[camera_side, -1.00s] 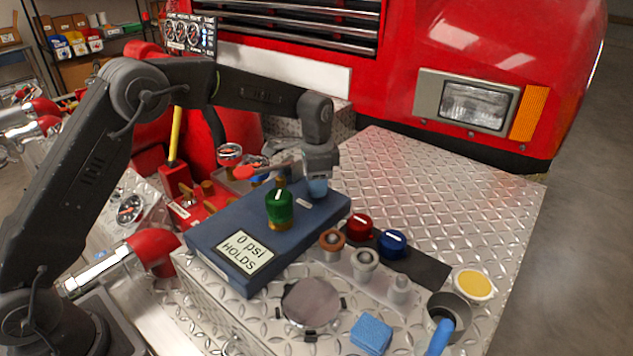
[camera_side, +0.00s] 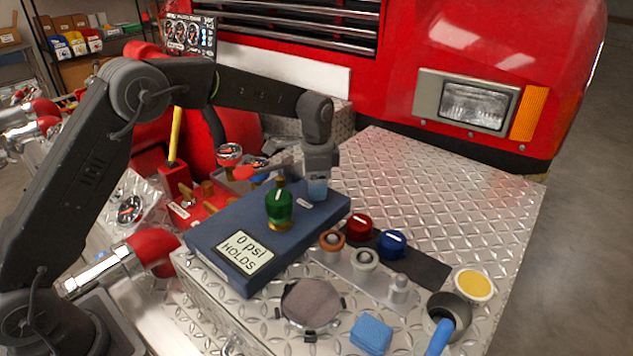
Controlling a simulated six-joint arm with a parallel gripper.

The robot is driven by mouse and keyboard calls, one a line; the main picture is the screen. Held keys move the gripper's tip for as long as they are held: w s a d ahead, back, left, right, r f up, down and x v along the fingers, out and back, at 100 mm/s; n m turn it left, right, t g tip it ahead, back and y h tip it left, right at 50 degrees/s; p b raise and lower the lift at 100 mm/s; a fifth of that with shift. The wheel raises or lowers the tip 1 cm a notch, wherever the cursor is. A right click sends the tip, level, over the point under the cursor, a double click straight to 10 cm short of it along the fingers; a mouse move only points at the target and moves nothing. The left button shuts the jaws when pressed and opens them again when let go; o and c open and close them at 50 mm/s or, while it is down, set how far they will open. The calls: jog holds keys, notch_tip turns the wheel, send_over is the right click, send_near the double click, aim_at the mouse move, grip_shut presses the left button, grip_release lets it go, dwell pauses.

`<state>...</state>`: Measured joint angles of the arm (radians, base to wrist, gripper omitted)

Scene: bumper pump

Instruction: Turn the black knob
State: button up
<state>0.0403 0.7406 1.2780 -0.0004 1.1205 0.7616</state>
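My gripper (camera_side: 317,178) points down at the back right corner of the blue board (camera_side: 229,218). Its tip is at or just above a small light blue piece (camera_side: 317,190) there. I cannot tell whether they touch, or whether the fingers are open or shut. I cannot make out a black knob; it may be hidden by the gripper. A red knob (camera_side: 358,226) and a blue knob (camera_side: 392,243) sit on a dark strip to the right.
In front are metal fittings (camera_side: 364,262), a round grey cap (camera_side: 311,304), a blue sponge (camera_side: 371,334), a cup (camera_side: 448,312) and a yellow disc (camera_side: 474,285). The tread plate (camera_side: 450,200) at right is clear.

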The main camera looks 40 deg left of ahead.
notch_tip(320, 180, up, 14)
dwell(0.7)
jog(key=s+a+r+n+t, duration=0.1)
jog(key=s+r+n+t, duration=0.35)
jog(key=s, duration=1.15)
jog(key=s+f+n, duration=0.2)
jog(key=s, duration=0.6)
jog(key=s+a+f+n+t, duration=0.1)
jog(key=s+f+n, duration=0.1)
jog(key=s, duration=0.7)
jog(key=shift+f+n, duration=0.2)
jog(key=shift+n, duration=0.15)
